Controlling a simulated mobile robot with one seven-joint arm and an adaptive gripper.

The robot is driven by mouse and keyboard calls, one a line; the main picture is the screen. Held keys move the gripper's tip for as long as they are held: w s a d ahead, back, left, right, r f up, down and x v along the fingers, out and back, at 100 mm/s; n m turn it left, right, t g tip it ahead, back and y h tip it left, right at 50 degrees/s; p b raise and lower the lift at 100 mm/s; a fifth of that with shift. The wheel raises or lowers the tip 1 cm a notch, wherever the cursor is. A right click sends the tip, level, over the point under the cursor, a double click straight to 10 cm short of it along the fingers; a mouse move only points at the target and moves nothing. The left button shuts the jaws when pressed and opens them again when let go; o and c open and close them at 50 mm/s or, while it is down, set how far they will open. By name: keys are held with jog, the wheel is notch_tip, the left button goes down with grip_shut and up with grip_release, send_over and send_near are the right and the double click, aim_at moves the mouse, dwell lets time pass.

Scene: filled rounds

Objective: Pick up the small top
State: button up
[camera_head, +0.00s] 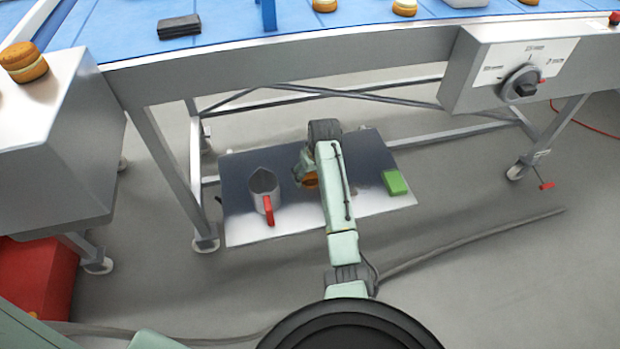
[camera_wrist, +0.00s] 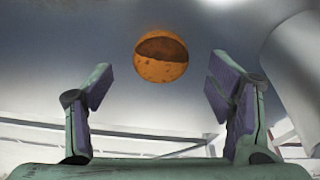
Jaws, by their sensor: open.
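A small round orange-brown piece, which looks like the small top (camera_wrist: 161,68), lies on the metal sheet in the wrist view. Its upper part shows a darker brown patch. In the head view only a bit of the small top (camera_head: 311,181) shows beside my arm; the rest is hidden. My gripper (camera_wrist: 157,90) is open and empty, its two fingers apart, with the piece ahead of the gap and roughly centred on it. No finger touches it in the wrist view. In the head view my gripper (camera_head: 304,163) is partly hidden by my arm.
The metal sheet (camera_head: 240,228) lies low under the conveyor frame. A metal jug with a red handle (camera_head: 263,186) stands left of my gripper, a green block (camera_head: 395,183) right. The conveyor (camera_head: 230,27) with filled rounds (camera_head: 404,8) runs above. A control box (camera_head: 505,68) hangs at right.

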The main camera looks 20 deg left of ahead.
aim_at(310, 179)
jog(key=shift+x, duration=1.3)
jog(key=shift+c, duration=0.4)
jog(key=c, duration=0.8)
